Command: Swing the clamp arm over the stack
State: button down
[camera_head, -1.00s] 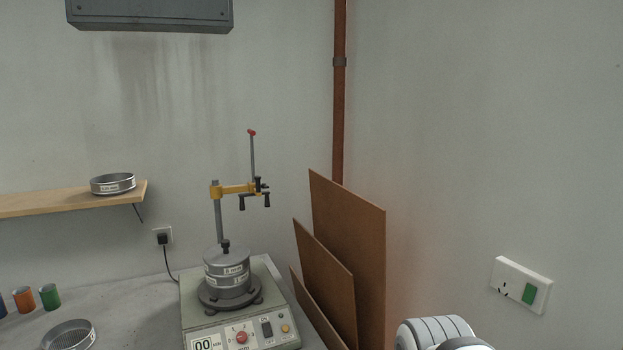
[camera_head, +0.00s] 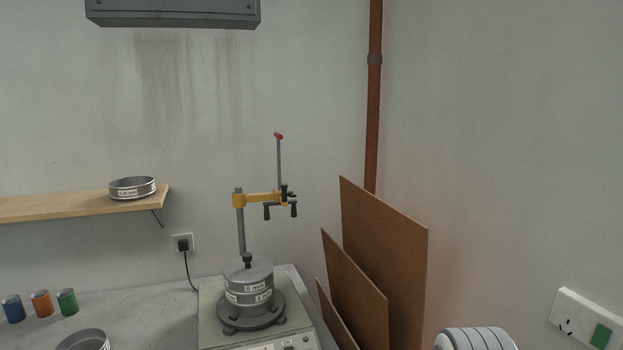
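The yellow clamp arm (camera_head: 259,199) is carried on a grey upright post (camera_head: 240,222) behind the sieve stack. It points to the right, with dark clamp parts hanging at its outer end and a tall lever with a red tip above. The sieve stack (camera_head: 249,283) is grey metal with white labels and a dark knob on its lid. It stands on the round plate of the shaker (camera_head: 212,322). The clamp's outer end is to the right of the stack's lid, well above it. My gripper is not in view; only a white rounded part of my own shows at the bottom right.
Brown boards (camera_head: 383,225) lean on the wall just right of the shaker. A wooden shelf (camera_head: 75,205) at left holds a sieve (camera_head: 132,188). Coloured cans (camera_head: 41,304) and another sieve (camera_head: 83,341) are on the bench at left. A cable runs from the wall socket (camera_head: 183,243).

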aim_at(239, 201)
jog(key=u, duration=0.1)
jog(key=i, duration=1.2)
jog(key=u, duration=0.6)
